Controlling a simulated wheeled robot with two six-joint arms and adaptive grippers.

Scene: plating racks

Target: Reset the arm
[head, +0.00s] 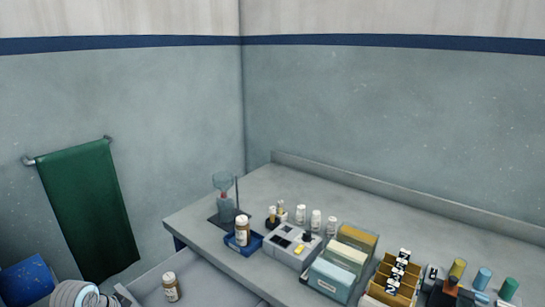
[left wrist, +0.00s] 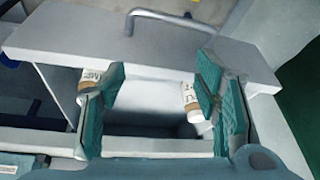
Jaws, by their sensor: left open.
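My left gripper (left wrist: 160,72) shows in the left wrist view with its two teal fingers spread wide. It is open, over an open drawer (left wrist: 85,52). A white-labelled brown bottle (left wrist: 90,78) shows partly behind the left finger, and a second bottle (left wrist: 190,100) lies in view beside the right finger. Nothing is gripped between the fingers. In the head view part of my left arm is at the bottom left corner; its fingers cannot be made out there. A bottle (head: 171,287) stands in the open drawer (head: 205,282). My right gripper is not in view.
The grey counter (head: 190,222) carries a blue tray (head: 258,240) with a bottle (head: 242,230), a grey block (head: 290,246), a file box (head: 335,280), a wooden rack (head: 378,285) and several small bottles. A green towel (head: 88,210) hangs on the left wall.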

